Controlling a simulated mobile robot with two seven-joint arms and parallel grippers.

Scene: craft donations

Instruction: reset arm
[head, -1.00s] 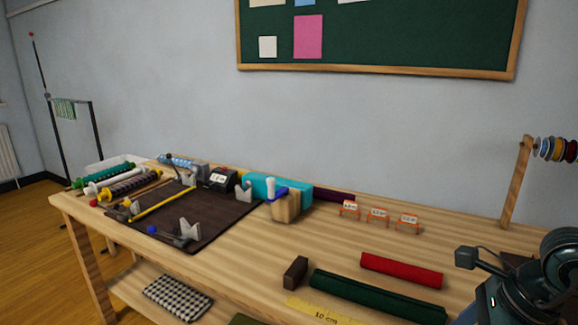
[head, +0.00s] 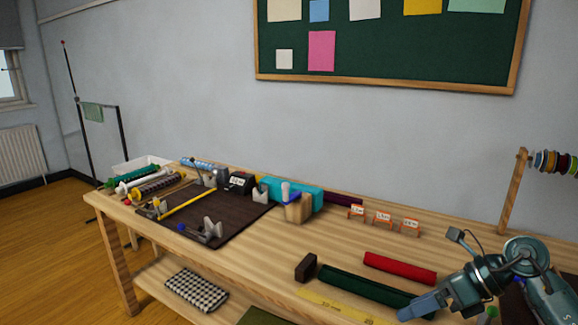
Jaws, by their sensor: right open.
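My right gripper (head: 422,304) is at the lower right of the head view, over the front right part of the wooden table. It overlaps the right end of the dark green roll (head: 372,286) in the picture. I cannot tell whether it touches the roll. It is open, and I see nothing held in it. My left gripper is not in view.
A red roll (head: 400,268), a dark brown block (head: 306,267) and a yellow ruler (head: 336,306) lie near the gripper. Small orange-framed signs (head: 382,219) stand behind. A dark mat (head: 222,226) with tools lies left. Bare table (head: 285,236) lies between.

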